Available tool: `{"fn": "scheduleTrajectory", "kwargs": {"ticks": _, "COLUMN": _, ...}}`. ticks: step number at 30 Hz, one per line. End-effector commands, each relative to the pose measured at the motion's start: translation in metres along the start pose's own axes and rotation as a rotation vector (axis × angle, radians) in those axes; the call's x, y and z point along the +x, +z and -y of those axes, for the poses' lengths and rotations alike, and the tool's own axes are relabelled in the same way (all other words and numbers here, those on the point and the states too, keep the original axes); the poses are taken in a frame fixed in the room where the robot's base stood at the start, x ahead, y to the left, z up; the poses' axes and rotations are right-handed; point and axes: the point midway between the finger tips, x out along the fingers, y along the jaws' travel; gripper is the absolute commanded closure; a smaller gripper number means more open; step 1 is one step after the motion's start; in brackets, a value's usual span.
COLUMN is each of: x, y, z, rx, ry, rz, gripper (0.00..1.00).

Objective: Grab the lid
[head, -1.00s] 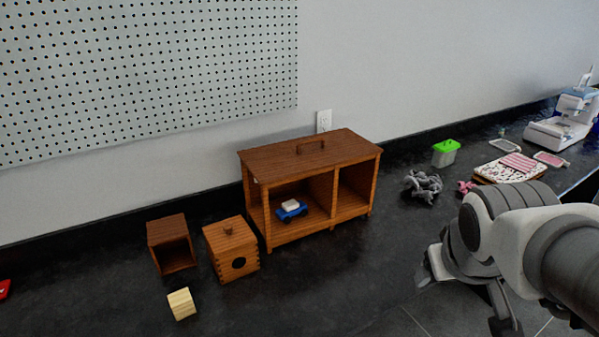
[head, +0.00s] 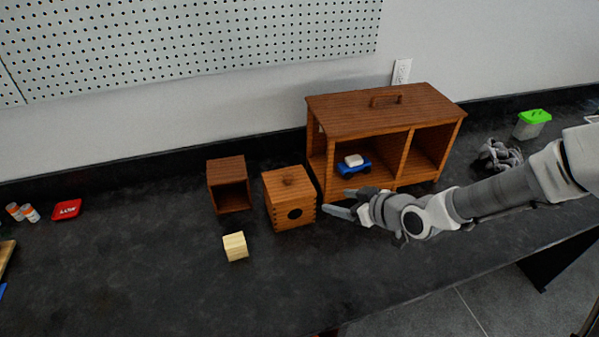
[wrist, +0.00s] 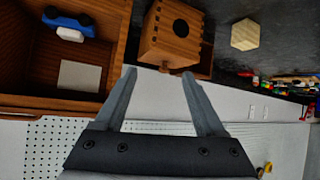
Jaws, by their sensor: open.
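A small wooden box (head: 290,211) with a round dark hole in its front stands upright on the dark counter. Its lid (head: 283,180) lies on top and has a small knob (head: 289,182). My gripper (head: 343,202) is open and empty, to the right of the box in the head view, pointing left. In the wrist view the box (wrist: 166,36) appears upside down beyond the fingertips of my gripper (wrist: 158,72).
A large wooden cabinet (head: 385,118) with a top handle stands right behind my gripper; a blue toy car (head: 353,168) sits inside. An open wooden cube (head: 229,184) is left of the box. A pale block (head: 235,246) lies in front.

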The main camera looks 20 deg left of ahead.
Motion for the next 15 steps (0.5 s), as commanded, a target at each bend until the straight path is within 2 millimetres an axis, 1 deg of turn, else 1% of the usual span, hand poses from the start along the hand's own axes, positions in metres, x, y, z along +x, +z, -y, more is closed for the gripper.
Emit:
{"fn": "scheduleTrajectory", "kwargs": {"ticks": 3, "x": 0.009, "y": -0.02, "z": 0.011, "rx": 0.024, "ry": -0.043, "rz": -0.118, "gripper": 0.28}}
{"fn": "scheduleTrajectory", "kwargs": {"ticks": 6, "x": 0.011, "y": -0.031, "z": 0.016, "rx": 0.03, "ry": -0.059, "rz": -0.178, "gripper": 0.28}}
{"fn": "scheduleTrajectory", "kwargs": {"ticks": 8, "x": 0.013, "y": -0.035, "z": 0.017, "rx": 0.033, "ry": -0.064, "rz": -0.199, "gripper": 0.28}}
{"fn": "scheduleTrajectory", "kwargs": {"ticks": 11, "x": 0.021, "y": -0.039, "z": 0.019, "rx": 0.034, "ry": -0.067, "rz": -0.213, "gripper": 0.28}}
{"fn": "scheduleTrajectory", "kwargs": {"ticks": 15, "x": 0.043, "y": -0.043, "z": 0.021, "rx": 0.034, "ry": -0.069, "rz": -0.212, "gripper": 0.28}}
